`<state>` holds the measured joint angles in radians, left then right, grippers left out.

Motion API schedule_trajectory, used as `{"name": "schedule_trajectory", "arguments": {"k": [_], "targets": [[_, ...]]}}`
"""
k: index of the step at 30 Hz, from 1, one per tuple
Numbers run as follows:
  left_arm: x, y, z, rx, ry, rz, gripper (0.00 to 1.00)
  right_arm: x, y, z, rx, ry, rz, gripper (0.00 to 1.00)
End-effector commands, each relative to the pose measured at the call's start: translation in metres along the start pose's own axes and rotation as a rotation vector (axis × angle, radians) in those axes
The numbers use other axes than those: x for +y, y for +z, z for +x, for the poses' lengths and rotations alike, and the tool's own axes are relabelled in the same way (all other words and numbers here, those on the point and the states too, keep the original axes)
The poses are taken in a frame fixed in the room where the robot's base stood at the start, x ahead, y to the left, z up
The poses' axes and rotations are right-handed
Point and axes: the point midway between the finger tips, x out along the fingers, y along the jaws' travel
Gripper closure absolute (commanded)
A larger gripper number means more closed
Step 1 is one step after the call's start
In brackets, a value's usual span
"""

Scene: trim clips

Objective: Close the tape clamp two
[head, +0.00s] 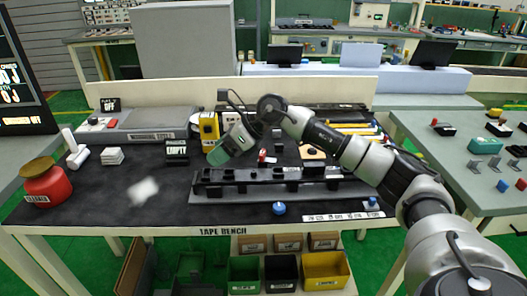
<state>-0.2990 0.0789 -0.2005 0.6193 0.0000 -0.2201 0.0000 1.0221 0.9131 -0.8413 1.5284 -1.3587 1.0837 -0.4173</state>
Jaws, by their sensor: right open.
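A long black fixture rail (225,187) lies on a grey base plate on the tape bench (110,205). Several small dark clamp-like blocks (252,173) stand along it. I cannot tell which is tape clamp two, nor whether any clamp is open or shut. My right arm comes in from the right, passes over the rail's right part and bends down to the left. My right gripper (217,156) is open, above and behind the rail's left end, apart from it as far as I can see. Its fingers are small and hard to make out. My left gripper is out of view.
A red cleaner jar (46,183), white blocks (112,156) and a blurred white cloth-like thing (143,191) are on the left. A yellow device (209,130) stands behind my gripper. A blue knob (279,208) sits at the front. The bench's front left is mostly clear.

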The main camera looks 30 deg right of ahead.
Motion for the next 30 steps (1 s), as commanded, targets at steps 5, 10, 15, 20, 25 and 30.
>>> {"name": "schedule_trajectory", "arguments": {"k": [5,10,15,20,25,30], "targets": [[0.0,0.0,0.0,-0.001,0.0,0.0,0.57,-0.059,-0.026,-0.097,0.336,-0.206,-0.045,0.32],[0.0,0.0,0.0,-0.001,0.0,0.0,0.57,-0.074,-0.041,-0.139,0.471,-0.269,-0.023,0.32],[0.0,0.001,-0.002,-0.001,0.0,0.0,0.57,-0.079,-0.049,-0.131,0.488,-0.272,-0.019,0.32],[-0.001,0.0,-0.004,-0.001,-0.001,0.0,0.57,-0.086,-0.063,-0.104,0.487,-0.269,-0.018,0.32],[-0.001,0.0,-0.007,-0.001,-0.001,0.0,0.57,-0.094,-0.077,-0.077,0.486,-0.269,-0.019,0.32],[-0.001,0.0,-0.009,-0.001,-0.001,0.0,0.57,-0.1,-0.086,-0.059,0.483,-0.27,-0.02,0.32]]}}
